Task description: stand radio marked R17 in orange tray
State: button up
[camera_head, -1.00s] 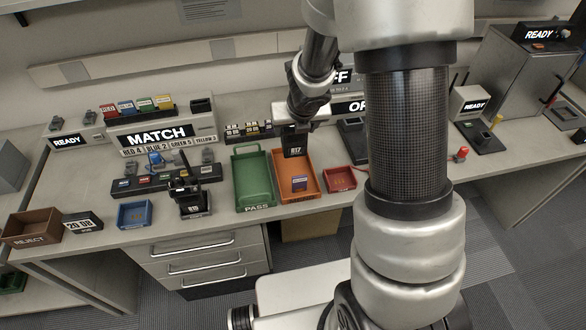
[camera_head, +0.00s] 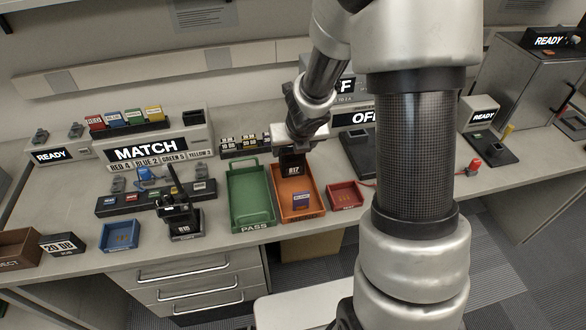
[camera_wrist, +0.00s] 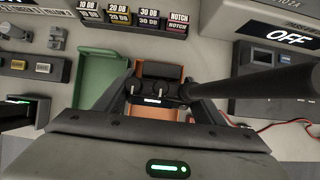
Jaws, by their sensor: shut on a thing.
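My gripper (camera_head: 293,149) is shut on a black radio marked R17 (camera_head: 293,168). The radio is upright over the back part of the orange tray (camera_head: 303,213); I cannot tell whether it touches the tray floor. In the wrist view the top of the R17 radio (camera_wrist: 160,88) shows between the fingers, with its knobs and a thick antenna reaching to the right. The orange tray (camera_wrist: 157,112) shows below it.
The green PASS tray (camera_head: 251,222) stands close on the left, a small red tray (camera_head: 345,193) on the right. Another black radio (camera_head: 184,222) with an antenna stands further left, near a blue tray (camera_head: 120,237). A row of dark labelled blocks (camera_wrist: 147,18) sits behind.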

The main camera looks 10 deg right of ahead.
aim_at(293, 158)
notch_tip(293, 158, down, 4)
jog(key=b, duration=0.3)
jog(key=shift+r, duration=0.15)
jog(key=o, duration=1.4)
jog(key=shift+f, duration=0.2)
jog(key=shift+r, duration=0.1)
